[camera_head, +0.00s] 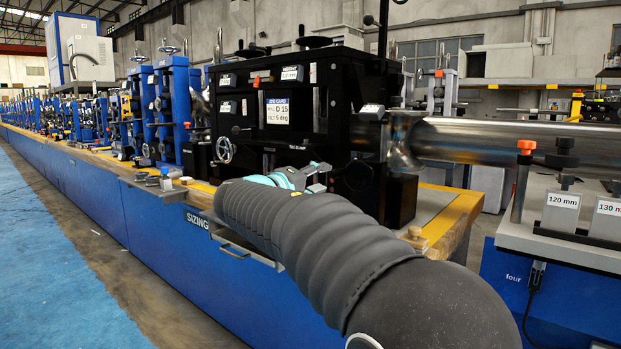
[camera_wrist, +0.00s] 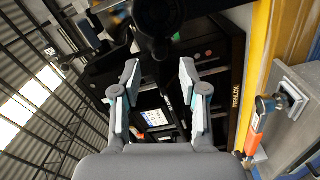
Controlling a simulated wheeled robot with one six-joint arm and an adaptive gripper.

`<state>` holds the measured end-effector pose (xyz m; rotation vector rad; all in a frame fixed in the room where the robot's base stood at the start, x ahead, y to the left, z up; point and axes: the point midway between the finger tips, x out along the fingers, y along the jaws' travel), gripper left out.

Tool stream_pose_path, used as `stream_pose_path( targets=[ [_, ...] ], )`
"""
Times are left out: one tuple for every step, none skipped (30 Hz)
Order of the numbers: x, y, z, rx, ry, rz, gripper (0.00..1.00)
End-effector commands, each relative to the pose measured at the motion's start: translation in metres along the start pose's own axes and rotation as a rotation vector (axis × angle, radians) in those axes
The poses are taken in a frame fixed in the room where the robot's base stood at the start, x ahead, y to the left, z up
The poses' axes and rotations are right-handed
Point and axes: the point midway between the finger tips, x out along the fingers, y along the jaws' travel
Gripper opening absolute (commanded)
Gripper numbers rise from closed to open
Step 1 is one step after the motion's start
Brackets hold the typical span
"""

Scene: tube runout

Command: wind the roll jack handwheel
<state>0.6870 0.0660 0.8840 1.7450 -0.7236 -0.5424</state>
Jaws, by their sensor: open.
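The black sizing stand (camera_head: 335,90) carries several handwheels. A bright-rimmed handwheel (camera_head: 224,150) is on its left side, and dark handwheels (camera_head: 314,41) sit on top. I cannot tell which is the roll jack's. My gripper (camera_head: 290,178) is low in front of the stand, partly hidden by my arm. In the wrist view, my gripper (camera_wrist: 158,70) is open, its two pale fingers apart with nothing held between them. A dark round part with a shaft (camera_wrist: 157,14) shows just beyond the fingertips; I cannot tell whether it is a handwheel.
A job card (camera_head: 278,110) hangs on the stand. A steel tube (camera_head: 520,142) runs out right. A side table with 120 mm and 130 mm blocks (camera_head: 562,210) stands right. The blue floor (camera_head: 50,260) is clear.

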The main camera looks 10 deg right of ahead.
Motion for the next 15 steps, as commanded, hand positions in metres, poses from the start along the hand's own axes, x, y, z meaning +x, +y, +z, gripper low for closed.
stream_pose_path(
  targets=[
    [0.006,0.002,0.000,-0.001,-0.002,0.000,0.43],
    [0.009,0.002,0.000,-0.001,-0.002,0.000,0.43],
    [0.013,0.002,0.000,-0.001,-0.002,0.000,0.43],
    [0.016,0.002,0.000,-0.001,-0.002,0.000,0.43],
    [0.020,0.002,0.000,-0.001,-0.002,0.001,0.43],
    [0.024,0.002,0.000,-0.001,-0.002,0.000,0.43],
    [0.027,0.002,0.000,-0.001,-0.001,0.000,0.43],
    [0.030,0.002,0.000,-0.001,-0.001,0.000,0.43],
    [0.034,0.002,0.000,-0.001,-0.002,0.000,0.43],
    [0.037,0.002,0.000,-0.001,-0.002,0.000,0.43],
    [0.040,0.002,0.000,-0.001,-0.002,0.000,0.43],
    [0.044,0.002,0.000,-0.002,-0.002,0.000,0.43],
    [0.047,0.002,0.000,-0.001,-0.002,-0.001,0.43],
    [0.050,0.002,0.000,-0.001,-0.002,-0.001,0.43],
    [0.054,0.002,0.000,-0.001,-0.002,-0.001,0.43]
  ],
)
